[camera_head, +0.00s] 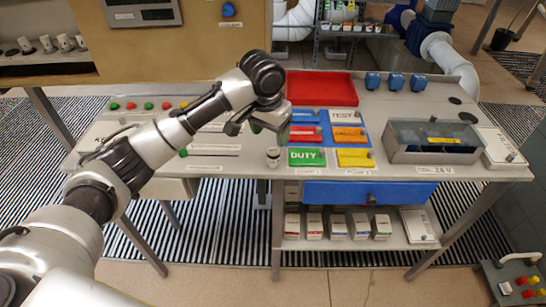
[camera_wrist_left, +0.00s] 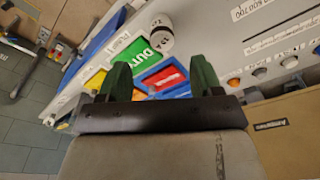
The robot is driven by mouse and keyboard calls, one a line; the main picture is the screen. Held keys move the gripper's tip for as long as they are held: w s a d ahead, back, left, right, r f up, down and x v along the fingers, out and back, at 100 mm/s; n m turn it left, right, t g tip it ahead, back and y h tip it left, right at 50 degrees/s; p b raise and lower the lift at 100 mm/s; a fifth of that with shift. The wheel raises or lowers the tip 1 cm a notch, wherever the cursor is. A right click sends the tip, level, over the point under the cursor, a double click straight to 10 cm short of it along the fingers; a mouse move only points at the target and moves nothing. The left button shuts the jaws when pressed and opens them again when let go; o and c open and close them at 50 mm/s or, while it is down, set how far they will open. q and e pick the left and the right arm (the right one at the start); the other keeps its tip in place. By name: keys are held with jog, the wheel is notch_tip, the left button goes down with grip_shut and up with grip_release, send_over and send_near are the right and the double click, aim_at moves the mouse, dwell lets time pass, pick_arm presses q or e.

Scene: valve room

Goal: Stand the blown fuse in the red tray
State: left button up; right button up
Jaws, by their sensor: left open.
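The red tray (camera_head: 320,87) lies empty at the back of the bench. My left gripper (camera_head: 262,126) is above and behind the cylinder, apart from it. In the left wrist view its two green fingers (camera_wrist_left: 162,75) are spread with nothing between them. My right gripper is out of view.
The green DUTY plate (camera_head: 307,157) lies beside several coloured plates on a blue board. A clear-lidded grey box (camera_head: 432,142) stands at right. Blue parts (camera_head: 395,81) stand behind it. More white cylinders (camera_head: 47,44) stand on a shelf at upper left.

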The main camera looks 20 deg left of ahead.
aim_at(273, 151)
pick_arm(q)
jog(key=f, duration=0.4)
jog(key=shift+w+d+f, duration=0.1)
jog(key=shift+w+f, duration=0.2)
jog(key=shift+w, duration=0.1)
jog(key=shift+w+f+p, duration=0.2)
jog(key=shift+f+p, duration=0.1)
jog(key=shift+f, duration=0.6)
jog(key=shift+w+f+p, duration=0.15)
jog(key=shift+f+p, duration=0.1)
jog(key=shift+f, duration=0.6)
jog(key=shift+w+f+p, duration=0.2)
jog(key=shift+f+p, duration=0.1)
jog(key=shift+f, duration=0.6)
jog(key=c, duration=1.1)
jog(key=shift+r, duration=0.1)
